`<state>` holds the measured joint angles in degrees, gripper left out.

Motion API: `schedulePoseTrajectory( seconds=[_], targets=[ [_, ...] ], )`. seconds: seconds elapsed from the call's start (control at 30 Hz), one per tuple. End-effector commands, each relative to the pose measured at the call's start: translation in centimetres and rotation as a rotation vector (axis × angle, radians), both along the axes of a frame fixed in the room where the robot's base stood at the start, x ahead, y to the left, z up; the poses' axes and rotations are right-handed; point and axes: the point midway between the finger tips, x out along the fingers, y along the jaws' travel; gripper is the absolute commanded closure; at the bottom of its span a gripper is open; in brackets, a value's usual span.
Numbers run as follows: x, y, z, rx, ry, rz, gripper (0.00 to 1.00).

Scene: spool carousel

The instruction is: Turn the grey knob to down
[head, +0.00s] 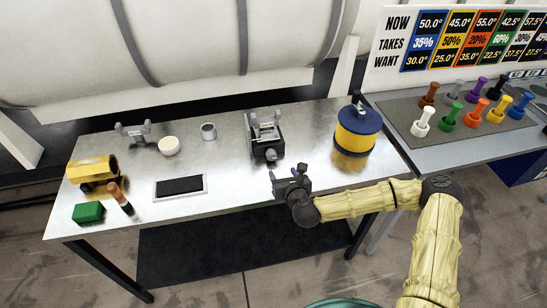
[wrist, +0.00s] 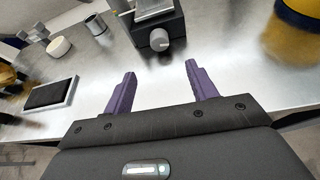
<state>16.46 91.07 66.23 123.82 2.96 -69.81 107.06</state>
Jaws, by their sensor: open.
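The grey knob (head: 271,155) sits on the front of a black device (head: 264,140) with a grey top on the metal table. In the wrist view the knob (wrist: 159,39) is round and light grey, just beyond and between the fingertips. I cannot make out which way it points. My gripper (head: 289,173) is open and empty at the table's front edge, a little in front of the knob and apart from it. In the wrist view its two purple fingers (wrist: 160,70) are spread wide.
A yellow and blue spool (head: 357,132) stands right of the device. A black pad in a pale frame (head: 180,187), a green block (head: 88,212), a yellow part (head: 92,168), a white bowl (head: 168,146) and a grey cup (head: 208,131) are left. Coloured pegs (head: 473,115) stand on the right table.

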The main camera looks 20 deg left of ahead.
Motion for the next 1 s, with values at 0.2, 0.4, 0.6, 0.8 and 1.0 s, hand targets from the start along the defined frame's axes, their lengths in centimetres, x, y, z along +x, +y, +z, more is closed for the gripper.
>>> schedulePoseTrajectory(
  seconds=[0.2, 0.4, 0.6, 0.8, 1.0],
  targets=[
    [2.4, 1.7, -1.1, -0.001, -0.001, 0.0, 0.43],
    [4.4, 3.2, -2.2, 0.0, 0.001, 0.001, 0.43],
    [6.4, 4.5, -3.1, -0.002, 0.0, 0.001, 0.43],
    [8.2, 5.8, -4.1, -0.001, 0.0, 0.0, 0.43],
    [9.6, 6.7, -4.8, -0.001, 0.0, 0.001, 0.43]
  ],
)
